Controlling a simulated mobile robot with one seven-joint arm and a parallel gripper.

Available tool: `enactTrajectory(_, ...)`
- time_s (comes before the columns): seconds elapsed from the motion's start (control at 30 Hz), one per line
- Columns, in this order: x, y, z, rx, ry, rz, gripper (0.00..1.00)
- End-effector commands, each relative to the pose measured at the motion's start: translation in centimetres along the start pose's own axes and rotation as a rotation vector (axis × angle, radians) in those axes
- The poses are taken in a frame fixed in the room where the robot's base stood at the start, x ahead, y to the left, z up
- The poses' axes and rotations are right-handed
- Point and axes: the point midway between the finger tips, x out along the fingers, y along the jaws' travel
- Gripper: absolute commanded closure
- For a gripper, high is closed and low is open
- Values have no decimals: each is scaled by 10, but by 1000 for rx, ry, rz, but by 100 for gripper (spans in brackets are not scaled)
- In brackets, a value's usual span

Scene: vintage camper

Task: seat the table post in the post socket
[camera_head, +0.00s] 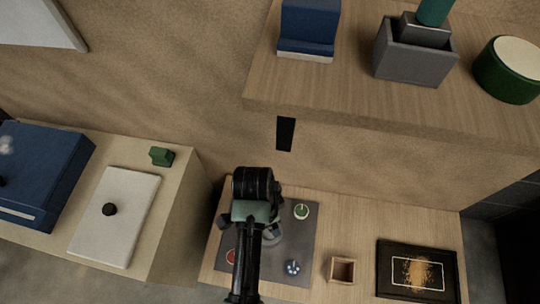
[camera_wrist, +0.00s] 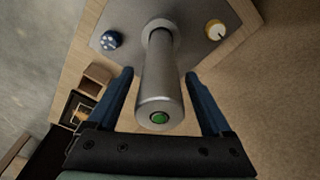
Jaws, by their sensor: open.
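The table post is a grey metal cylinder with a green dot on its near end. In the wrist view the post (camera_wrist: 158,85) stands between my gripper's fingers (camera_wrist: 160,75), with its far end at a round collar, the post socket (camera_wrist: 160,24), on a grey plate (camera_wrist: 185,42). I cannot tell how deep the post sits in it. My gripper is open, with a finger on either side of the post and gaps visible. In the head view my gripper (camera_head: 250,216) is above the grey plate (camera_head: 308,235) and mostly hides the post and socket.
On the plate are a blue piece (camera_head: 292,267), a green piece (camera_head: 301,211) and a partly hidden red piece (camera_head: 231,256). A small wooden box (camera_head: 341,269) and a black framed picture (camera_head: 417,272) lie right. A shelf (camera_head: 350,103) overhangs behind; a counter (camera_head: 180,190) stands left.

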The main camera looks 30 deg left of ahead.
Motion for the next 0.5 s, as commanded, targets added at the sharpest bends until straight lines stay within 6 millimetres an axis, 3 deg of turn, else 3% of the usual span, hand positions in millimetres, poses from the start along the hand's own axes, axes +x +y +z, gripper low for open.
enactTrajectory(0.03,-15,0,-1,1,2,-3,16)
enactTrajectory(0.3,-74,0,-2,2,2,-3,16)
enactTrajectory(0.5,-102,0,-1,2,2,-1,16)
